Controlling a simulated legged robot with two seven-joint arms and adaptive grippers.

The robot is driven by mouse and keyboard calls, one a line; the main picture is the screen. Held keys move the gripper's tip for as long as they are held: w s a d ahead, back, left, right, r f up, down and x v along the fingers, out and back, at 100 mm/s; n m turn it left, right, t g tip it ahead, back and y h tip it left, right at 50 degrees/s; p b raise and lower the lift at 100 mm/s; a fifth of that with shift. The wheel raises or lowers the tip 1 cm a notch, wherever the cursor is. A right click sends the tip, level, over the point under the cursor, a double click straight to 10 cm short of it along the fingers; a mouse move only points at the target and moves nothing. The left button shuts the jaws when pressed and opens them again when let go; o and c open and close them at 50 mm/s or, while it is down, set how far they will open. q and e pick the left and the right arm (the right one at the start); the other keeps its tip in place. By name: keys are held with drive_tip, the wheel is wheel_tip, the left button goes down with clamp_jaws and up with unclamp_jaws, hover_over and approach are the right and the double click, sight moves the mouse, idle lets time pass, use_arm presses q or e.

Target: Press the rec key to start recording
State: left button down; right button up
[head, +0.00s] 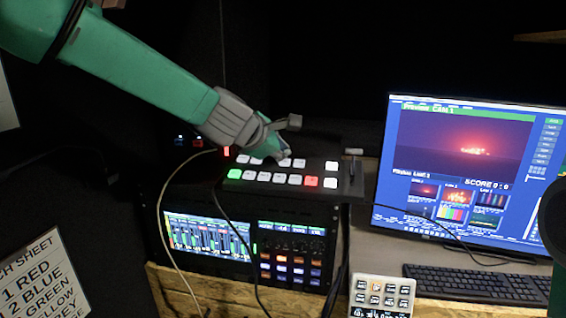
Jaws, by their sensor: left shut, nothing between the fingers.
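A black switcher panel (345,190) with two rows of small lit keys sits on top of a rack unit. Most keys are white; a green key (235,174) is at the left of the front row and a red key (311,182) towards its right. I cannot read the key labels, so I cannot tell which one is rec. My left gripper (283,157) is shut and empty, with its tips over the back row of keys, hiding part of it. I cannot tell whether the tips touch a key. My right gripper is out of view.
A small white keypad (382,296) stands at the bottom, near a black keyboard (475,284). A monitor (470,170) stands at the right. The rack front has a lit screen (207,236) and coloured buttons. Loose cables hang in front of it. A printed sheet (42,280) is at lower left.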

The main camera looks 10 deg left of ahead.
use_arm(q)
drive_tip(key=shift+d+f, duration=0.25)
drive_tip(key=shift+d, duration=0.45)
drive_tip(key=shift+a, duration=0.4)
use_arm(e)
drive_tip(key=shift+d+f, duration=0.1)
